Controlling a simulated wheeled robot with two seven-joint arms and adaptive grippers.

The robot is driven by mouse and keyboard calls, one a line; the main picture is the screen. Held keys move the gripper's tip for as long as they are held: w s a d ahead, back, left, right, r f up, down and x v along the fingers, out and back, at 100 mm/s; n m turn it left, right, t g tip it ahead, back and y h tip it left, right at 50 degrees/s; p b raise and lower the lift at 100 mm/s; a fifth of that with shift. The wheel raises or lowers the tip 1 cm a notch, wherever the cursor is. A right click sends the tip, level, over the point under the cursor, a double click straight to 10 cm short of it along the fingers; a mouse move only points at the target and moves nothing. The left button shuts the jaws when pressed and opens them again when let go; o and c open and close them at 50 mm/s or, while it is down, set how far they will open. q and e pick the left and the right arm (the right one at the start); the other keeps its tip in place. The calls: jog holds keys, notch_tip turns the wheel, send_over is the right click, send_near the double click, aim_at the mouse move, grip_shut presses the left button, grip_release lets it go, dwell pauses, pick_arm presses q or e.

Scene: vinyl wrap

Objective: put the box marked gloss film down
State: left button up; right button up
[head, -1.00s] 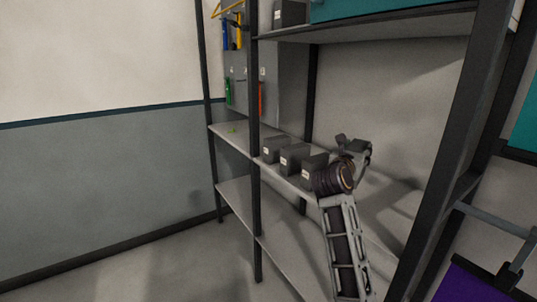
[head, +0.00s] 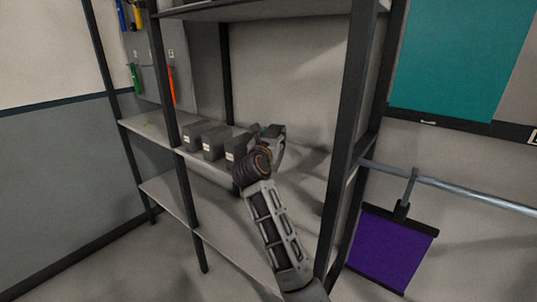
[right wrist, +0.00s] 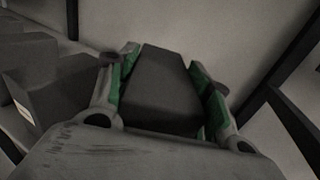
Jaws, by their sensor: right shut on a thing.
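My right gripper (head: 268,132) is over the middle shelf (head: 148,127) of the rack, at the right end of a row of dark grey boxes. In the right wrist view its green-padded fingers (right wrist: 165,68) are shut on a dark grey box (right wrist: 160,92). No marking can be read on this box, so I cannot tell whether it is the gloss film one. In the head view my wrist and gripper hide it. I cannot tell whether its underside touches the shelf. My left gripper is not in view.
Similar boxes with small pale labels stand left of my gripper: a near one (head: 237,148), a middle one (head: 213,143) and a far one (head: 194,134). A rack post (head: 350,130) stands to the right. A purple sheet (head: 390,245) hangs beyond it.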

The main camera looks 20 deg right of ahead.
notch_tip(320, 180, down, 3)
jog(key=shift+r, duration=0.2)
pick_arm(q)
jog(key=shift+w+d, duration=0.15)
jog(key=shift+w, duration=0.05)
pick_arm(e)
jog(key=shift+f, duration=1.75)
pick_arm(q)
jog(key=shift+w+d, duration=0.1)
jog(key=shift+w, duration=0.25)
pick_arm(e)
jog(key=shift+f, duration=0.15)
jog(key=shift+f, duration=0.1)
jog(key=o, duration=1.2)
jog(key=shift+c, duration=0.2)
